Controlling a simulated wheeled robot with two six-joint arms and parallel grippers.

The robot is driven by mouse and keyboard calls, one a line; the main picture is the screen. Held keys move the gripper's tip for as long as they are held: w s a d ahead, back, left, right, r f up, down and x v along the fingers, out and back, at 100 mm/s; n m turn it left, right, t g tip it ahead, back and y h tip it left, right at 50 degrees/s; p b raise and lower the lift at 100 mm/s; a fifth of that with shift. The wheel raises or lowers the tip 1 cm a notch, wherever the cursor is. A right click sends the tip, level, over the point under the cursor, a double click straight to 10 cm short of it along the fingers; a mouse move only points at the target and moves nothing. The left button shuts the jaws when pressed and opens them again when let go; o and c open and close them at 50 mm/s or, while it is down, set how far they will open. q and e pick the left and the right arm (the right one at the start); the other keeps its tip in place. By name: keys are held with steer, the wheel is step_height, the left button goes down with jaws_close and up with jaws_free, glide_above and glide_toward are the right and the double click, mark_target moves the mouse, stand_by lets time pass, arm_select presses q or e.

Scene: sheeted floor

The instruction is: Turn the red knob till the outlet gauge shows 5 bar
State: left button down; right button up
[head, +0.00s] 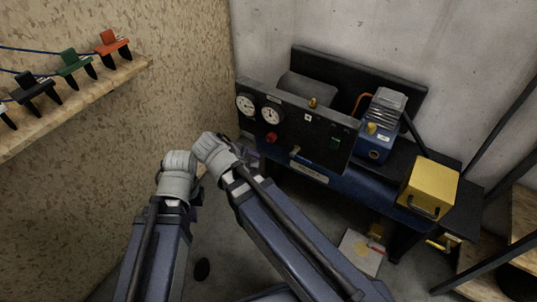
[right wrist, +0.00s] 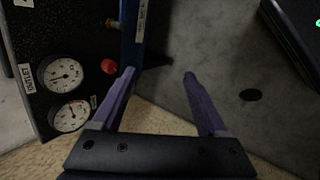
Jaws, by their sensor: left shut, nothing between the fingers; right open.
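The red knob (head: 271,137) sits on the black panel (head: 318,122), below the right of two round gauges. In the right wrist view the red knob (right wrist: 109,66) is left of my right gripper (right wrist: 159,73), which is open, empty and apart from it. The outlet gauge (head: 270,115), beside the "OUTLET" label in the wrist view (right wrist: 65,74), has a white face; its reading is too small to tell. The second gauge (head: 245,104) is beside it. My left gripper (head: 197,192) is shut and empty, low in front of the panel's left side, partly hidden by its wrist.
A blue machine (head: 376,130) and a yellow box (head: 430,187) stand on the bench right of the panel. A wooden shelf (head: 85,97) with coloured clamps is on the left wall. A black disc (head: 202,269) lies on the floor.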

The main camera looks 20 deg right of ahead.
arm_select(q)
step_height(320, 180, down, 30)
steer(key=b, duration=2.7)
arm_select(e)
steer(key=w+d+f+n+t+h, duration=0.3)
steer(key=w+f+n+t+h, duration=0.1)
steer(key=w+f+n, duration=0.1)
steer(key=w+d+f+n+t+h, duration=0.3)
steer(key=w+f+n+t+h, duration=0.1)
steer(key=w+f+n, duration=0.2)
steer(key=shift+w+f+n, duration=0.2)
steer(key=shift+w+n, duration=0.6)
steer(key=shift+w, duration=0.35)
arm_select(q)
steer(key=shift+r, duration=0.15)
arm_select(e)
steer(key=shift+w+d, duration=0.1)
steer(key=shift+d, duration=0.05)
